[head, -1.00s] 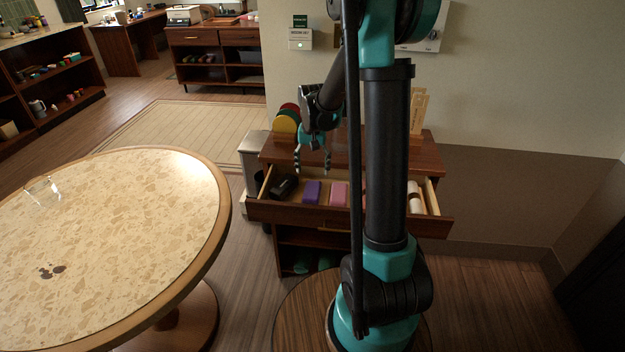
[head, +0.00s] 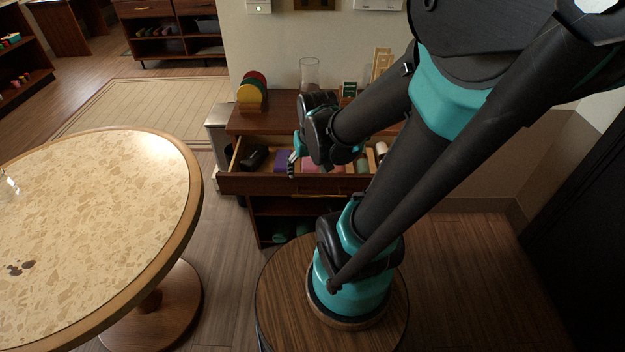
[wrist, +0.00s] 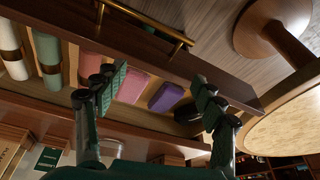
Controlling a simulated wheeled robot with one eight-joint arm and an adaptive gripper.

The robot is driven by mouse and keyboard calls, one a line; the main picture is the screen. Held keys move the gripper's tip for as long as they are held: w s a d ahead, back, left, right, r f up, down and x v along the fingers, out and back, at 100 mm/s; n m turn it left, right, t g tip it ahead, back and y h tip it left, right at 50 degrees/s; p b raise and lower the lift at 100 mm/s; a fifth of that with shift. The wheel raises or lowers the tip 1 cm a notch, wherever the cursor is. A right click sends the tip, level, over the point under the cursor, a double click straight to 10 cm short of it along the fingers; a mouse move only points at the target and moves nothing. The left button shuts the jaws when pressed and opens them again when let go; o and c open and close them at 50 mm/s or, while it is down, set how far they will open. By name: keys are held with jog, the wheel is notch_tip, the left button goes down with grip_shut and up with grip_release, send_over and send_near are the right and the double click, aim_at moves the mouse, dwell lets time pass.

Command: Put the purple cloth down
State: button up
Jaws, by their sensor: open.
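The purple cloth (head: 282,159) is a small folded block lying in the open drawer (head: 247,184), between a black item and a pink cloth. In the wrist view the purple cloth (wrist: 166,97) lies beyond my fingers, beside the pink cloth (wrist: 132,86). My gripper (head: 293,166) is at the drawer, partly hidden by its own wrist. In the wrist view its two fingers (wrist: 160,86) are spread wide with nothing between them.
A round speckled table (head: 100,200) stands at the left, with dark stains. The cabinet top holds coloured discs (head: 252,92) and a glass (head: 309,72). The drawer also holds a black item (head: 254,158) and rolled cloths (wrist: 47,52). Floor shows between table and cabinet.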

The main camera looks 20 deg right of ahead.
jog(key=s, duration=0.1)
jog(key=s+f, duration=0.1)
jog(key=s, duration=0.1)
jog(key=shift+s+d+f+n+t, duration=0.2)
jog(key=shift+s+f+n+t, duration=0.1)
jog(key=shift+o, duration=0.6)
dwell(0.5)
